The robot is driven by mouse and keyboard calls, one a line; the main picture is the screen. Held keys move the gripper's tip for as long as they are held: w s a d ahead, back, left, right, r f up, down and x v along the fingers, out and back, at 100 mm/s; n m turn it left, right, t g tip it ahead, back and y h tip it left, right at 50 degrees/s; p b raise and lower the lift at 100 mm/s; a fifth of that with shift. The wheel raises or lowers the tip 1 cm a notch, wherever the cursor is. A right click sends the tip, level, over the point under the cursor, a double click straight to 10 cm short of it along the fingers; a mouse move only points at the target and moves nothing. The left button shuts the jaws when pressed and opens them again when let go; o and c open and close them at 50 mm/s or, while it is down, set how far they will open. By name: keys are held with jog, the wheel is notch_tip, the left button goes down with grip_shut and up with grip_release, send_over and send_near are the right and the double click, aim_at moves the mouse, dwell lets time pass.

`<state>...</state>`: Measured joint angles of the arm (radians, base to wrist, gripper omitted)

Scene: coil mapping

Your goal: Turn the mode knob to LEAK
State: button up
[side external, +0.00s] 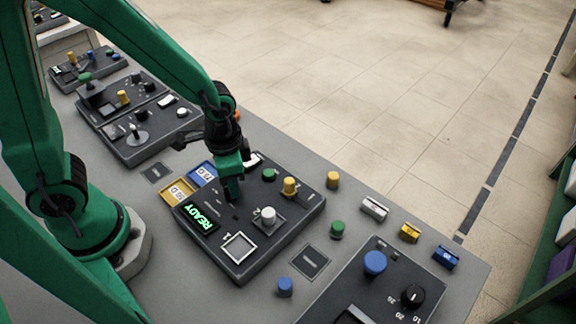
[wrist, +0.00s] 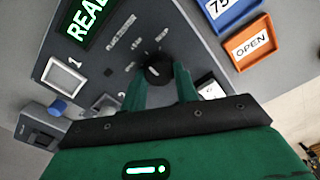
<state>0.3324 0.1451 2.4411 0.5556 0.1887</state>
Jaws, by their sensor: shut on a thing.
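The mode knob (wrist: 158,70) is a small black dial with a pale mark, on a dark grey panel (wrist: 190,45). Small white labels fan around it in the wrist view, too small to read surely, so I cannot tell which one it points at. My gripper (wrist: 159,82) points down at the panel, with its two green fingers shut on the knob from either side. In the side view my gripper (side external: 234,192) stands over the panel (side external: 268,248), just right of the green READY display (side external: 199,220), and hides the knob.
On the same panel stand a white knob (side external: 268,215), a yellow knob (side external: 290,186) and a green knob (side external: 269,174). Framed cards, yellow (side external: 176,192) and blue (side external: 203,173), lie behind its left edge. Another panel with a blue knob (side external: 375,262) is at front right.

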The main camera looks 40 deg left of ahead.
dwell(0.3)
jog(key=o, duration=1)
jog(key=shift+r, duration=0.2)
jog(key=shift+r, duration=3.75)
jog(key=s+a+r+n+t, duration=0.1)
jog(key=a+r+n+t, duration=0.1)
jog(key=a+r, duration=0.1)
jog(key=s+a+r+n+t, duration=0.1)
jog(key=a+r+n, duration=0.1)
jog(key=r, duration=0.3)
jog(key=s+a+r+n+t, duration=0.2)
jog(key=a+r, duration=0.2)
jog(key=shift+s+a+r+t, duration=0.1)
jog(key=shift+t, duration=0.2)
